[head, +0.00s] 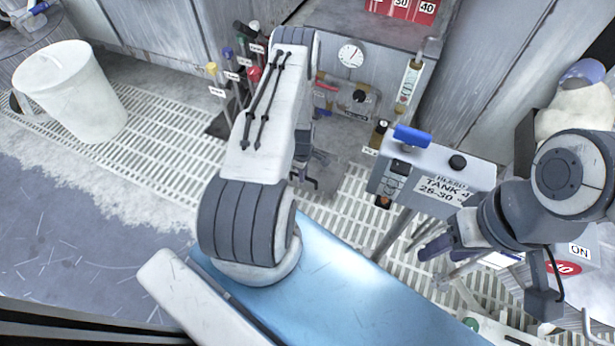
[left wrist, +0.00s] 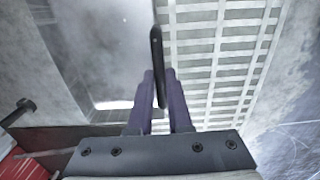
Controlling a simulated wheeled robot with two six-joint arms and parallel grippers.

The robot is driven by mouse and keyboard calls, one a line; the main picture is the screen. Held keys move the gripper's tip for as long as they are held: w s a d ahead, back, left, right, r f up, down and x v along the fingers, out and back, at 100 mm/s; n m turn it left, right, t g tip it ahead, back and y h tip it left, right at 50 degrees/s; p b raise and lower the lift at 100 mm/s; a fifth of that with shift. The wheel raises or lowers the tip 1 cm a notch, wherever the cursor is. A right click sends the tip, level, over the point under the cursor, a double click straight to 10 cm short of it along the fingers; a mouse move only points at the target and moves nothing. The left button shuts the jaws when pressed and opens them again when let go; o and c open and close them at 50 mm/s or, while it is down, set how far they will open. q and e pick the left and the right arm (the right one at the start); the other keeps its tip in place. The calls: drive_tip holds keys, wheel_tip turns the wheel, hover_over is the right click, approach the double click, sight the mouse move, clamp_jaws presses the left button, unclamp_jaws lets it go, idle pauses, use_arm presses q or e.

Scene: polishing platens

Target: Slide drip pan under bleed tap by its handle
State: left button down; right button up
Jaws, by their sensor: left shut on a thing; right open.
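My left gripper (head: 318,180) is low over the floor grating, partly hidden by my arm in the head view. In the left wrist view its purple fingers (left wrist: 160,85) are shut on a thin black handle (left wrist: 157,45). A grey metal surface (left wrist: 100,50), apparently the drip pan, lies beside the handle; its full outline is hard to make out. The grey box labelled "BLEED TANK 4 25-30" (head: 455,178) stands right of the left gripper, with a blue lever (head: 412,136) on top and a small brassy part (head: 383,202) below. My right gripper (head: 437,246) is open and empty before the box.
White slatted grating (head: 160,165) covers much of the floor. A white bucket (head: 70,95) stands at the left. Coloured, tagged valve handles (head: 230,75) stand behind my left arm. A dial gauge (head: 350,54) is on the cabinet at the back. A blue surface (head: 345,285) lies in front.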

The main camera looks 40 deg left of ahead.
use_arm(q)
drive_tip(key=shift+w+a, duration=0.25)
drive_tip(key=shift+w, duration=0.5)
drive_tip(key=shift+w+a+b, duration=0.25)
drive_tip(key=shift+w+b, duration=0.4)
drive_tip(key=shift+w, duration=0.15)
drive_tip(key=shift+w+a+b, duration=0.25)
drive_tip(key=shift+w+b, duration=0.35)
drive_tip(key=shift+w, duration=0.15)
drive_tip(key=shift+w+a+b, duration=0.25)
drive_tip(key=shift+w+b, duration=0.4)
drive_tip(key=shift+w, duration=0.15)
